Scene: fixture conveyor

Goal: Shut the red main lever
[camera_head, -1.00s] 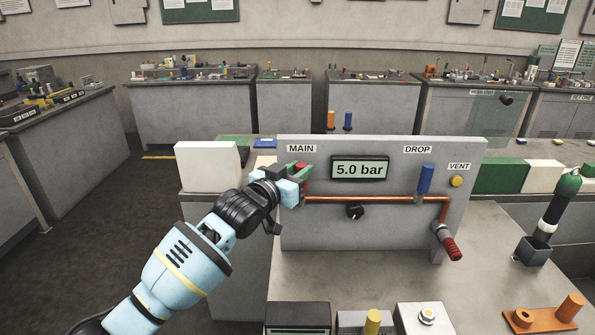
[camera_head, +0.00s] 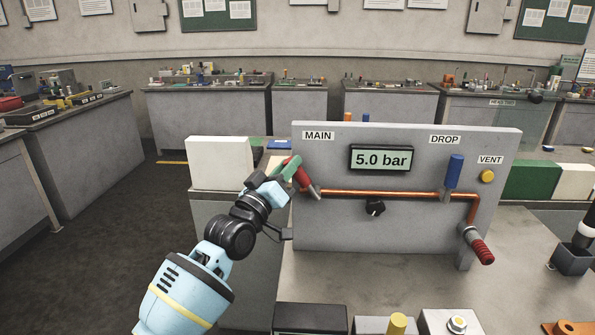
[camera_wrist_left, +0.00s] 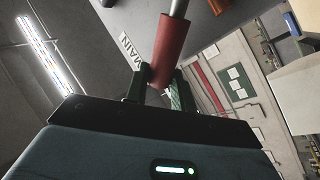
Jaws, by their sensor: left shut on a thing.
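The red main lever (camera_head: 302,176) is on the left of the grey panel (camera_head: 400,225), below the MAIN label. It tilts up and to the left from its pivot on the copper pipe. My left gripper (camera_head: 289,168) is shut on its red grip. In the left wrist view the red lever (camera_wrist_left: 169,48) stands between the two green fingers (camera_wrist_left: 160,88), with its metal shaft beyond. The display (camera_head: 381,159) reads 5.0 bar.
A blue DROP lever (camera_head: 455,171) stands upright on the panel's right, near a yellow VENT button (camera_head: 487,177). A red-handled hose fitting (camera_head: 481,249) sticks out below. A white block (camera_head: 219,163) stands left of the panel. A black knob (camera_head: 375,207) sits under the pipe.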

